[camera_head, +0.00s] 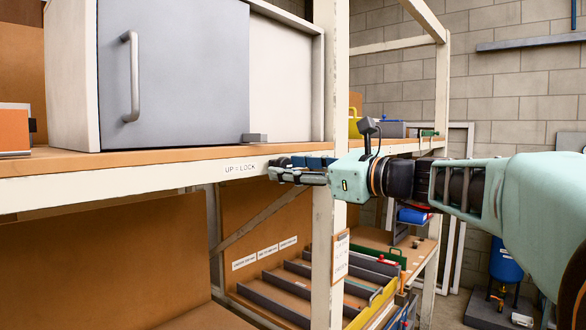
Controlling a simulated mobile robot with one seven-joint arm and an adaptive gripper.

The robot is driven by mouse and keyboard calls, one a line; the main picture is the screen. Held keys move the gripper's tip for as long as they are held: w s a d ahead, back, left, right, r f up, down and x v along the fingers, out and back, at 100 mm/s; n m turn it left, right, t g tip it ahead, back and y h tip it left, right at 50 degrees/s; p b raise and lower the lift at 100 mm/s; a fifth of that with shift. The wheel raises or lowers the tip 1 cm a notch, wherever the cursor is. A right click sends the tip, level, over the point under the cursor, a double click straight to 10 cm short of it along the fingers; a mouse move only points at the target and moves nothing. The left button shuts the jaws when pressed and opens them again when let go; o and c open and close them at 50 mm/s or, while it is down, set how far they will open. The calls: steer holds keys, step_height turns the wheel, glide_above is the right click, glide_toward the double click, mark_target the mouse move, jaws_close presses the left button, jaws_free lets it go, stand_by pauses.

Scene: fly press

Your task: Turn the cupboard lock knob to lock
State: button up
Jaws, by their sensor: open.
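The cupboard (282,85) stands on the shelf at upper left, with a grey door (185,75) that has an upright bar handle (132,78). A small grey block (255,138), which looks like the lock knob, sits at the door's lower right corner, with its long side level. A label reading "UP = LOCK" (240,168) is on the shelf's front edge below it. My gripper (277,170) is open and points left, just below and right of the knob, in front of the shelf edge. It looks apart from the knob and holds nothing that I can see.
The shelf's front edge (120,183) runs across below the cupboard. A cream rack post (328,235) stands close to my gripper. An orange box (14,130) is at far left. Trays with dividers (300,290) lie on the lower shelf.

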jaws_close()
stand_by(0.4)
steer(key=shift+n+b, duration=0.3)
steer(key=shift+b, duration=0.1)
steer(key=shift+d+r+n+b, duration=0.1)
steer(key=shift+n+b, duration=7.15)
steer(key=shift+n, duration=1.45)
